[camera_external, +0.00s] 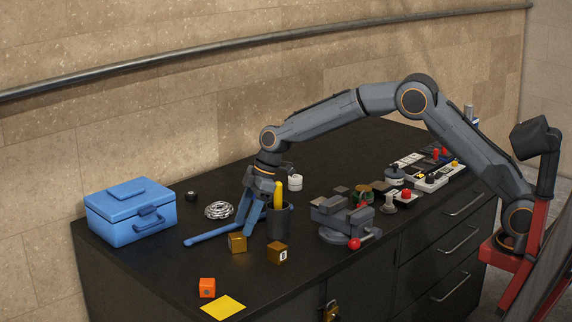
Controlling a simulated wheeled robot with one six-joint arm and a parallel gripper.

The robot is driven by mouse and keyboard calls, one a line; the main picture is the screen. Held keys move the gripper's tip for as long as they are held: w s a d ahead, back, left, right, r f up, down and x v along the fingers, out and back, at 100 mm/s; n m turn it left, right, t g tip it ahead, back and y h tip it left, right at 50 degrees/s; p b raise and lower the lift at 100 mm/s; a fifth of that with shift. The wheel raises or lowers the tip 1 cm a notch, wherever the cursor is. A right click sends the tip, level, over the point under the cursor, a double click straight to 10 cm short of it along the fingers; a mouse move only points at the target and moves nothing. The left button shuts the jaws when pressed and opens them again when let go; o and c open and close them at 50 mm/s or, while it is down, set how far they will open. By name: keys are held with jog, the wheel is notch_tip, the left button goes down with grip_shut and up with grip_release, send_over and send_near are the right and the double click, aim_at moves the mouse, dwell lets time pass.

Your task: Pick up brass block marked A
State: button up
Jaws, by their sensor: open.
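Two small brass blocks stand on the black bench top. The left brass block (237,243) shows no mark that I can read. The right brass block (278,253) has a white mark on its front face, too small to read for certain. My gripper (250,226) points down, open, with its fingers just above and behind the left block. I see nothing held between the fingers. The gap between fingertips and block is hard to judge from this view.
A dark cup (279,224) with a yellow-handled tool stands beside my gripper. A blue bar (207,238) lies to the left. A vise (342,220) is at right, a blue toolbox (131,211) far left. An orange cube (207,288) and yellow sheet (223,307) lie in front.

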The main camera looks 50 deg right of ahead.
aim_at(238, 235)
jog(key=shift+p+x, duration=1.3)
jog(key=shift+x, duration=1.75)
jog(key=shift+w+a+r, duration=0.1)
jog(key=shift+w, duration=0.05)
grip_shut()
